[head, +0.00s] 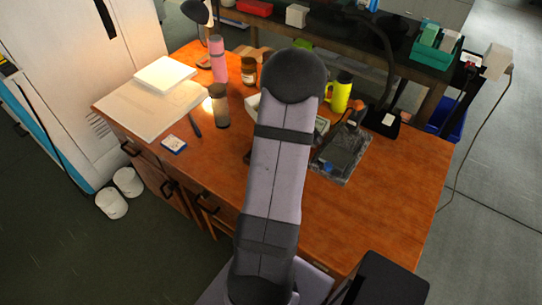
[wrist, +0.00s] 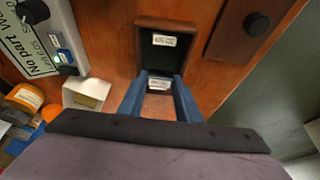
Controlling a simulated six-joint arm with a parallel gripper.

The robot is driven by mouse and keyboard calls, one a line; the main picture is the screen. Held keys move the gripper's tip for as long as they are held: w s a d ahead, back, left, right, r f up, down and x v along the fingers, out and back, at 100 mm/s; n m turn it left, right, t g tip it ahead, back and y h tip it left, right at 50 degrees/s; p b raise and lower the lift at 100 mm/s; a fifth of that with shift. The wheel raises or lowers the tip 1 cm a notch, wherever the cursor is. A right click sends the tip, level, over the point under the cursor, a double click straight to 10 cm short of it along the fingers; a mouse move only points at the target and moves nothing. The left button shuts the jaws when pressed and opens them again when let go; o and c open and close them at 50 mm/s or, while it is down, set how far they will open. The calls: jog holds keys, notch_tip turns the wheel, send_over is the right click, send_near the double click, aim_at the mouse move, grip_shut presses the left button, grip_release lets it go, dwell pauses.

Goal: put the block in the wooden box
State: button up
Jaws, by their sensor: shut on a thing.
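In the wrist view my gripper (wrist: 161,80) has two blue fingers shut on a small block (wrist: 159,84). The block shows a white label between the fingertips, and its rest is mostly hidden by the fingers and the dark wrist edge. Just beyond the fingertips is the wooden box (wrist: 139,42), brown-walled, open, with a dark green inside and a white label in it. The block appears at or just short of its near side; I cannot tell its height over the box. In the head view my arm hides the gripper, the block and the box.
A brown wooden piece with a black knob (wrist: 257,23) lies right of the box. A white control panel (wrist: 50,45) and a small white box (wrist: 86,93) are at left.

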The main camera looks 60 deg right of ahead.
jog(key=shift+f, duration=1.8)
jog(key=shift+f, duration=0.15)
jog(key=o, duration=0.8)
jog(key=shift+o, duration=0.2)
jog(key=shift+r+p, duration=0.25)
jog(key=shift+p, duration=0.1)
jog(key=b+v, duration=0.1)
jog(key=v, duration=1)
jog(key=shift+s+r+b, duration=0.15)
jog(key=shift+r+b, duration=0.2)
jog(key=shift+r, duration=0.05)
